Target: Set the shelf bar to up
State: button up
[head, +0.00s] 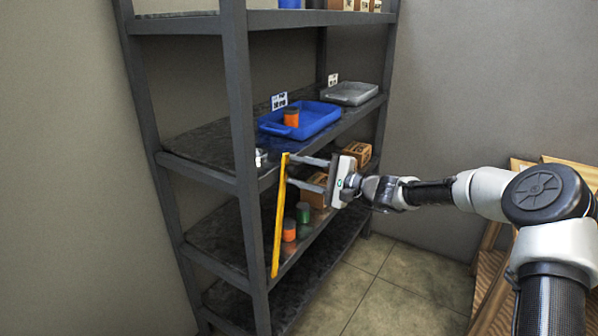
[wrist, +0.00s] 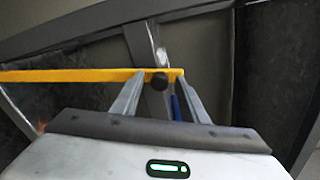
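The shelf bar (head: 280,215) is a thin yellow strip at the front of the shelf rack. It hangs down, nearly vertical and slightly tilted, with its upper end near the blue tray's shelf. In the wrist view the yellow bar (wrist: 70,75) runs across the picture and ends near the right fingertip. My gripper (head: 290,169) is at the bar's upper part, with its two fingers spaced along the bar. I cannot tell whether the fingertips touch the bar.
The dark rack (head: 245,130) holds a blue tray (head: 322,118) with an orange can, a grey tray (head: 350,93), and a small metal can (head: 261,157). Below are cardboard boxes, a green can (head: 303,212) and an orange can (head: 289,231). Wooden pallets (head: 500,270) stand at right.

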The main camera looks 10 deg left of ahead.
jog(key=v, duration=1.7)
jog(key=shift+d+r+p, duration=0.15)
jog(key=shift+p, duration=0.25)
jog(key=shift+s, duration=0.15)
